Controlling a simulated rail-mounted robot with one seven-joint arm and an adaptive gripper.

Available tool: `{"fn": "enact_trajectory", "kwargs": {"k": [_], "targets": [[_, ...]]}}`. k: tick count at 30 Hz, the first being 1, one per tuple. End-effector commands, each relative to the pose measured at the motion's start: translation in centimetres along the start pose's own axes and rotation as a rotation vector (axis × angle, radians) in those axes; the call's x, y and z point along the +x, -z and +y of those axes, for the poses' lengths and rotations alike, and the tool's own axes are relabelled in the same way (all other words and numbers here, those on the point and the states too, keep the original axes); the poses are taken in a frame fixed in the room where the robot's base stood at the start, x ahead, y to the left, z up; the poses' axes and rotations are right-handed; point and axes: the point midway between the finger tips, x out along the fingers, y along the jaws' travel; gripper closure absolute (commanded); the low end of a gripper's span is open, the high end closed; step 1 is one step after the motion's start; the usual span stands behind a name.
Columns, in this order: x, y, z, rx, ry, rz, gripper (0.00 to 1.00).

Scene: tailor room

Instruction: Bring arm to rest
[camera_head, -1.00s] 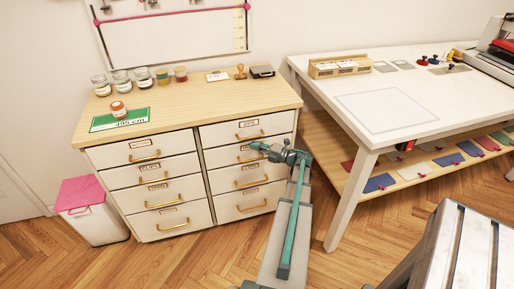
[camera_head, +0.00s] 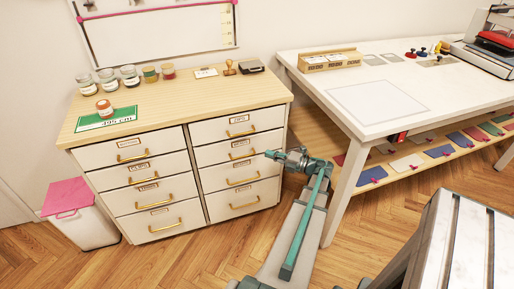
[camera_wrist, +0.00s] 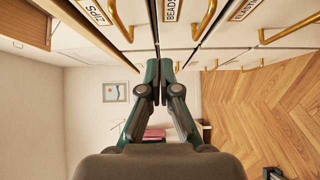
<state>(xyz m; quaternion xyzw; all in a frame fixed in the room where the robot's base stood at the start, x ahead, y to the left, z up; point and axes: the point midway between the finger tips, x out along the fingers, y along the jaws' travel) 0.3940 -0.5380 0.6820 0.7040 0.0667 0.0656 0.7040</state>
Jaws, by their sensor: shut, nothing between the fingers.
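My gripper (camera_head: 271,154) is in front of the right-hand drawer column of the wooden-topped cabinet (camera_head: 188,108) in the head view. My arm is folded, with a teal link running down toward the bottom of the picture. In the wrist view my gripper (camera_wrist: 159,66) is shut, its two dark green fingertips together with nothing between them. Behind the fingertips in that view are white drawer fronts with brass handles and labels such as "ZIPS" and "BEADS". I cannot tell exactly how far the fingertips are from the drawers.
A white table (camera_head: 436,112) with a lower shelf of coloured pieces stands right of my arm. A pink-lidded bin (camera_head: 90,229) stands left of the cabinet. Several jars (camera_head: 130,76) and a green card (camera_head: 107,119) are on the cabinet top. Wooden floor is clear before the cabinet.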

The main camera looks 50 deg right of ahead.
Motion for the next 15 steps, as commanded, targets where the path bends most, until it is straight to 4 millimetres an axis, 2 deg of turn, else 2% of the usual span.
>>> {"fn": "enact_trajectory", "kwargs": {"k": [5,8,11,15], "targets": [[-0.6,-0.1,-0.1,0.007,0.003,-0.006,1.00],[-0.6,-1.3,-0.4,0.020,0.017,-0.063,1.00],[-0.9,-4.0,-0.5,0.045,0.018,-0.188,1.00],[-2.8,-8.9,-0.1,0.112,-0.013,-0.462,1.00]]}}
